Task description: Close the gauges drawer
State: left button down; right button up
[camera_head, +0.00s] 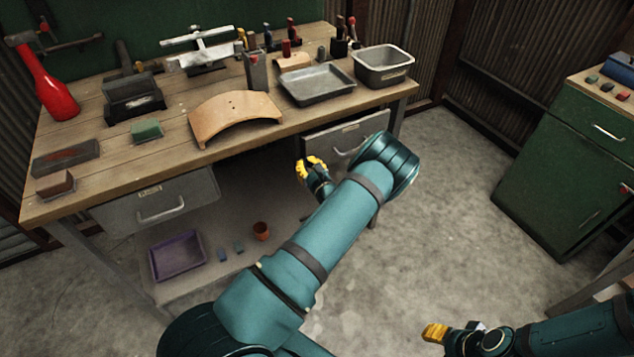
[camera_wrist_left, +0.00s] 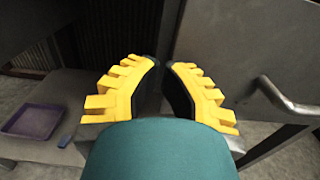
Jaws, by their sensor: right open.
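The workbench has two grey drawer fronts under its top: a left drawer (camera_head: 185,192) and a right drawer (camera_head: 322,146), each with a bar handle and a small label. The labels are too small to read, so I cannot tell which is the gauges drawer. Both fronts look close to the bench edge. My left gripper (camera_head: 312,168) is in front of the bench, just below and left of the right drawer. In the left wrist view, its yellow fingers (camera_wrist_left: 165,88) have a narrow empty gap, and a grey front with a handle (camera_wrist_left: 285,100) is at right. My right gripper (camera_head: 458,335) is open, low at right.
A curved wooden piece (camera_head: 235,115), a shallow tray (camera_head: 318,84) and a metal bin (camera_head: 384,65) stand on the bench top. A purple tray (camera_head: 177,256) and a small pot (camera_head: 261,231) are on the lower shelf. A green cabinet (camera_head: 570,160) stands right; floor between is clear.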

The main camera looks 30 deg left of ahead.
aim_at(297, 151)
pick_arm(q)
jog(key=x, duration=0.3)
jog(key=shift+a+b, duration=0.2)
jog(key=shift+b, duration=0.15)
jog(key=shift+w+a+r, duration=0.1)
jog(key=shift+w+a, duration=0.1)
pick_arm(e)
jog(key=shift+w+d+f, duration=0.1)
jog(key=shift+f, duration=0.4)
